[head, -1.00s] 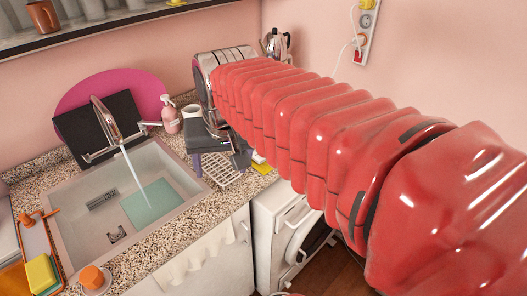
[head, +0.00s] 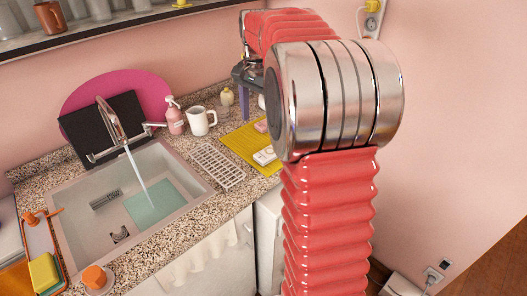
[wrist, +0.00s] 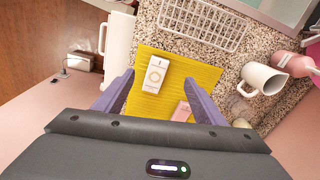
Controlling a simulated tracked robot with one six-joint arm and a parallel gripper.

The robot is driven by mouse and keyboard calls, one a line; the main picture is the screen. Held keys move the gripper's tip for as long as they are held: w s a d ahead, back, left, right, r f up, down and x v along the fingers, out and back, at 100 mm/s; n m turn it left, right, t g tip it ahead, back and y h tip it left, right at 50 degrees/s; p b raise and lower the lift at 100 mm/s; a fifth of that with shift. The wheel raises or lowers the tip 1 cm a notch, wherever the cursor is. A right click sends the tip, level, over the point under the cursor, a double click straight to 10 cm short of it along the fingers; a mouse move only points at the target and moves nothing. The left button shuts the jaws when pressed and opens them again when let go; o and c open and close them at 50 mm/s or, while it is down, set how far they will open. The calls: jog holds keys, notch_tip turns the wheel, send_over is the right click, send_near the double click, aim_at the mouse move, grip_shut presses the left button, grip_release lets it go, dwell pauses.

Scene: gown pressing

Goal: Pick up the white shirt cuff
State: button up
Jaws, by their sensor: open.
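I see no white shirt cuff that I can make out. A plain white cloth (head: 200,260) hangs on the cabinet front below the sink in the head view; whether it is part of a shirt I cannot tell. My gripper (wrist: 159,77) is open and empty in the wrist view, its two purple-grey fingers apart. Below and between them lies a yellow cloth (wrist: 148,105) with a small white box (wrist: 157,75) and a pink block (wrist: 182,111) on it. In the head view my gripper (head: 242,85) is above the counter at the back, partly hidden by my arm.
The sink (head: 95,235) has running water. A white rack (head: 217,166), a white mug (head: 201,121) and a pink bottle (head: 173,117) stand around it. A shelf (head: 110,35) runs above.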

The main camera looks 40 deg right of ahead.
jog(key=d, duration=0.1)
jog(key=w+d+f+m, duration=0.1)
jog(key=d, duration=0.1)
jog(key=d+f+m, duration=0.1)
jog(key=shift+w+d+f+g, duration=0.15)
jog(key=shift+w+d+g, duration=0.1)
jog(key=shift+w+g, duration=0.05)
send_over(266, 154)
jog(key=shift+d+f, duration=0.2)
jog(key=shift+f, duration=4.15)
jog(key=shift+a+f, duration=0.1)
jog(key=shift+f, duration=2.5)
jog(key=c, duration=1.1)
